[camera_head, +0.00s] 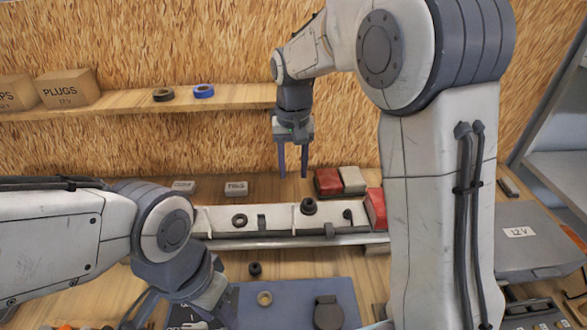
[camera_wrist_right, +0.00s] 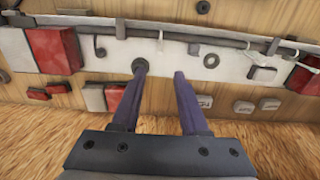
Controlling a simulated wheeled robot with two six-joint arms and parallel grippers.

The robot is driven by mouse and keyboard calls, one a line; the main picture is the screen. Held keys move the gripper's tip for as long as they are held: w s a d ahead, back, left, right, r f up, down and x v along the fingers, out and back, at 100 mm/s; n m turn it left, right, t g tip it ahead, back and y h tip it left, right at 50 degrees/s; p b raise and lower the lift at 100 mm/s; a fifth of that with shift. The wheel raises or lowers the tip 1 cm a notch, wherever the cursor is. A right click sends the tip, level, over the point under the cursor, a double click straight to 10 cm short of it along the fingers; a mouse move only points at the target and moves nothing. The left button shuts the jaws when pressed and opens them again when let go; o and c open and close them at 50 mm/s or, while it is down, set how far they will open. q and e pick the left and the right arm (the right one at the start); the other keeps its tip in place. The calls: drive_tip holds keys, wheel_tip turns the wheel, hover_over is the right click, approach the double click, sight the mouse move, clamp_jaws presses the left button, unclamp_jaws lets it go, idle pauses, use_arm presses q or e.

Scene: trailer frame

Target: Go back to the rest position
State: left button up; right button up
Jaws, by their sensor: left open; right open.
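My right gripper (camera_head: 293,172) hangs with its fingers pointing down, behind the white frame rail (camera_head: 275,218). It is open and empty. In the right wrist view its two dark fingers (camera_wrist_right: 160,72) stand apart with nothing between them, and the rail (camera_wrist_right: 235,62) lies beyond the tips. My left gripper (camera_head: 178,312) is low at the left, in front of the rail and left of the blue-grey mat (camera_head: 280,297). It is open, partly cut off by the bottom edge, and I see nothing held in it.
Red blocks (camera_head: 328,182) and a pale block (camera_head: 352,180) lie behind the rail. A dark round part (camera_head: 309,206) and a ring (camera_head: 240,220) sit on it. A shelf (camera_head: 215,98) holds tape rolls and boxes. A grey 12 V case (camera_head: 530,250) stands right.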

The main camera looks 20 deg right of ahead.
idle(0.4)
drive_tip(key=s+a+n, duration=0.5)
drive_tip(key=s+a, duration=0.4)
drive_tip(key=s, duration=0.4)
drive_tip(key=s+f+n, duration=0.2)
drive_tip(key=s, duration=0.5)
drive_tip(key=s+f+n+y+b, duration=0.1)
drive_tip(key=s+f+n, duration=0.1)
drive_tip(key=s, duration=0.5)
drive_tip(key=shift+n, duration=0.4)
drive_tip(key=shift+f, duration=0.1)
